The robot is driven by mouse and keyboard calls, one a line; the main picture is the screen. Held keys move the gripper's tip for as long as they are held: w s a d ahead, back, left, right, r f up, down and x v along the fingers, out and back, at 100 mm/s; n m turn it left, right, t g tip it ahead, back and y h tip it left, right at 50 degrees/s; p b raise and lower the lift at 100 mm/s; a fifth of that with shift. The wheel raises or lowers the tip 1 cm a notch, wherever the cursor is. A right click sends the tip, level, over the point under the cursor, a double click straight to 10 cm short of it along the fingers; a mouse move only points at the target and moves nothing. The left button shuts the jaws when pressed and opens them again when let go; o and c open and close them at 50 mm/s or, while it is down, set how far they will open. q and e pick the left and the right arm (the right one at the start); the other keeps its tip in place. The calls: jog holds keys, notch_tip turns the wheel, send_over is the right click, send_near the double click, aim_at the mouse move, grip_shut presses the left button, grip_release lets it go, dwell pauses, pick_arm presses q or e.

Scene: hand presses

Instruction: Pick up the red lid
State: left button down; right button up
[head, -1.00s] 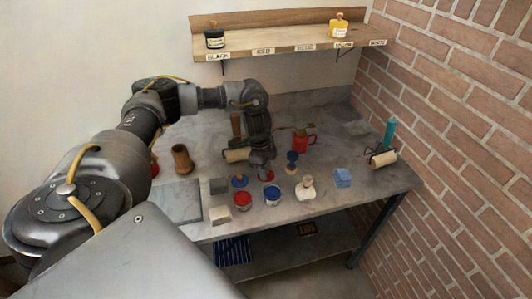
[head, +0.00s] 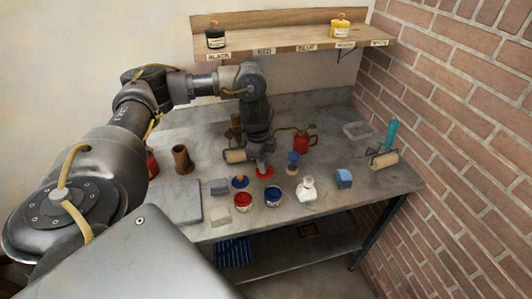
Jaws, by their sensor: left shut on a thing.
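The red lid (head: 266,173) is at the middle of the grey workbench, under my left gripper (head: 262,165). My left gripper points down and its fingers are shut on the lid at its top. Whether the lid is clear of the bench is hard to tell. An open tin of red ink (head: 243,202) stands in front of it, near the bench's front edge. My right gripper is not in view.
A blue lid (head: 240,182), a blue tin (head: 273,197), a white bottle (head: 307,189) and a blue-topped stamp (head: 292,163) stand close around. A roller (head: 238,155) lies behind left; a red oil can (head: 305,142) stands behind right. A brick wall (head: 460,140) bounds the right.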

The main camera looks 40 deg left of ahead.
pick_arm(q)
jog(key=s+d+r, duration=0.5)
jog(key=s+r, duration=0.3)
jog(key=s, duration=0.3)
jog(key=w+d+n, duration=0.3)
jog(key=w+d, duration=0.3)
jog(key=d, duration=0.5)
jog(key=shift+w+d+r+p, duration=0.25)
jog(key=shift+w+p, duration=0.05)
jog(key=shift+w, duration=0.05)
